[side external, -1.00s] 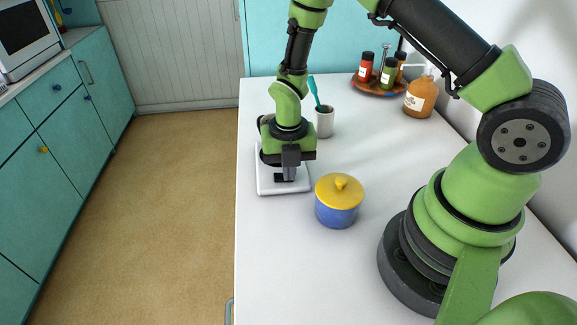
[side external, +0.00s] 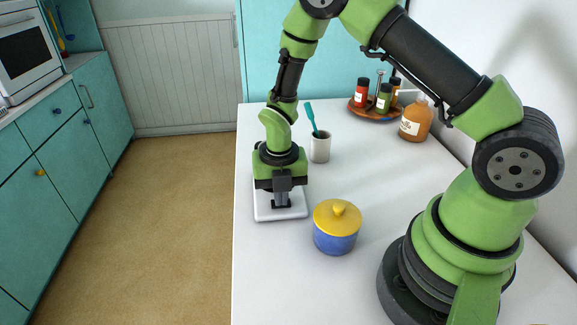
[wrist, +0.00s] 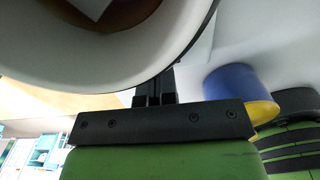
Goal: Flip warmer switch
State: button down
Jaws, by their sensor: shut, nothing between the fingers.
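The warmer (side external: 264,212) is a white flat plate on the counter, left of a blue pot. My gripper (side external: 281,204) points down over its front part with its black fingers shut and empty. The fingertips are at or just above the plate; I cannot tell whether they touch it. No switch can be made out; the gripper covers that part of the plate. In the wrist view the shut fingers (wrist: 154,90) show below a large white curved rim (wrist: 150,98) with brown inside, very close to the camera. It looks like a cup, hidden behind my wrist in the side view.
The blue pot with a yellow lid (side external: 336,228) stands close on the right, also in the wrist view (wrist: 231,86). A jar tray (side external: 374,117) and an orange bottle (side external: 416,121) stand farther back. The front counter is clear.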

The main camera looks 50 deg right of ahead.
jog(key=s+r+m+t, duration=0.3)
jog(key=r+m, duration=0.5)
jog(key=r, duration=1.3)
jog(key=s+a+r+m+t+y, duration=0.1)
jog(key=s+r+m+t, duration=0.1)
jog(key=s+m, duration=0.4)
jog(key=s+a+r+m+t+y, duration=0.1)
jog(key=s+r+m, duration=0.4)
jog(key=m, duration=1.2)
jog(key=shift+s+r+t, duration=0.2)
jog(key=shift+s+t, duration=0.4)
jog(key=shift+s, duration=0.55)
